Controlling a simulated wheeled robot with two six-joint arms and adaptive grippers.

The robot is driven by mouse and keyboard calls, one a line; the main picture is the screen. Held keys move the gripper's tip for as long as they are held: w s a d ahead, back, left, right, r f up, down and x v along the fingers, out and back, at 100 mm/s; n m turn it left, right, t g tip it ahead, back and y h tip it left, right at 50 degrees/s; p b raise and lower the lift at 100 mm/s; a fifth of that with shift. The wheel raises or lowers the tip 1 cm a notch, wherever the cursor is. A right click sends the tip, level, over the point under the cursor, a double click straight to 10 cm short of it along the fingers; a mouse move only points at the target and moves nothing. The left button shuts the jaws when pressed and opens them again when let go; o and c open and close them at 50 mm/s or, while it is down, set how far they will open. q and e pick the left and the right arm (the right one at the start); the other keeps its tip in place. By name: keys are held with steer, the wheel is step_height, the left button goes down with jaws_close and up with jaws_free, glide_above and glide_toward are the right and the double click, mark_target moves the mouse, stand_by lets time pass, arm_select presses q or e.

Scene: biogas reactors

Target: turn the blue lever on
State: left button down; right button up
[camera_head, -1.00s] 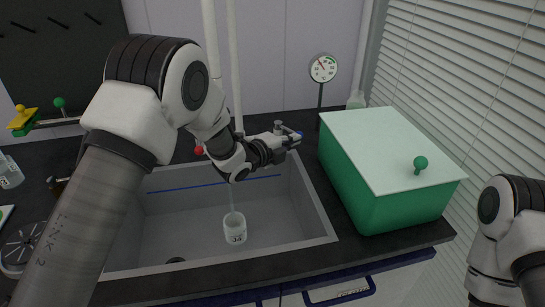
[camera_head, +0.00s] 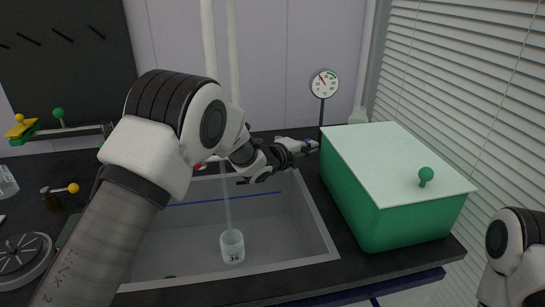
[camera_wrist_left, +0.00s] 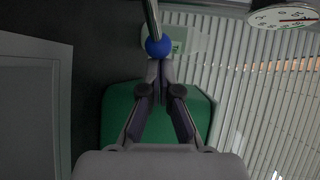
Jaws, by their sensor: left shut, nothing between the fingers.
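The blue lever shows in the left wrist view as a metal rod with a round blue knob (camera_wrist_left: 158,46). The tips of my left gripper (camera_wrist_left: 161,68) are shut and empty, right at the knob's lower edge; I cannot tell whether they touch it. In the head view my left gripper (camera_head: 305,146) reaches over the right back corner of the sink, and the knob is mostly hidden at its tips. My right arm shows at the right edge of the head view, its gripper out of frame.
A green box with a pale lid (camera_head: 395,165) stands just right of my left gripper. A dial gauge (camera_head: 323,84) on a post is behind it. A beaker (camera_head: 232,246) stands in the sink (camera_head: 318,215) under a thin stream. Blinds cover the right side.

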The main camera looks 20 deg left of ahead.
stand_by(0.5)
arm_select(q)
steer(key=v, duration=1.2)
